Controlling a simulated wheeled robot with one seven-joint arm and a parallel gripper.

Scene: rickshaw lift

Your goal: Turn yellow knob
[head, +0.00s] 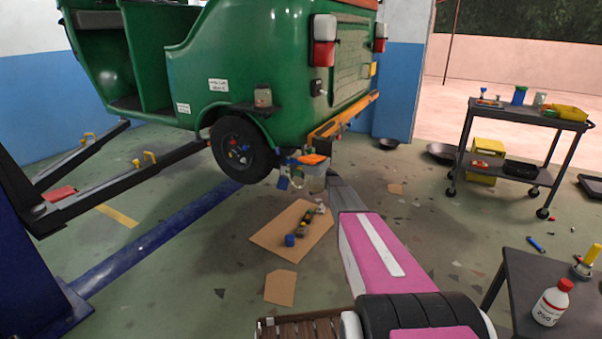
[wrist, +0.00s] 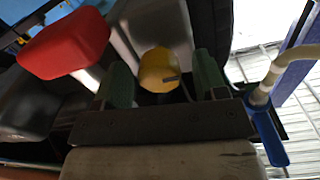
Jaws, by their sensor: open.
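The yellow knob (wrist: 158,68) shows in the wrist view, round and bright, with a small dark mark on its lower right. My gripper (wrist: 164,78) is open, with one green finger on each side of the knob. A gap shows between the knob and the right finger; I cannot tell whether the left finger touches it. In the head view my pink and grey arm reaches toward the rear underside of the green rickshaw (head: 200,65). I cannot make out the knob or the fingers there.
In the wrist view a red block (wrist: 65,42) lies left of the knob and a blue-handled part (wrist: 268,130) lies right. In the head view a cart (head: 520,118) stands at right, and a table (head: 530,285) with a white bottle (head: 551,303) stands at lower right. Cardboard (head: 275,240) lies below the rickshaw.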

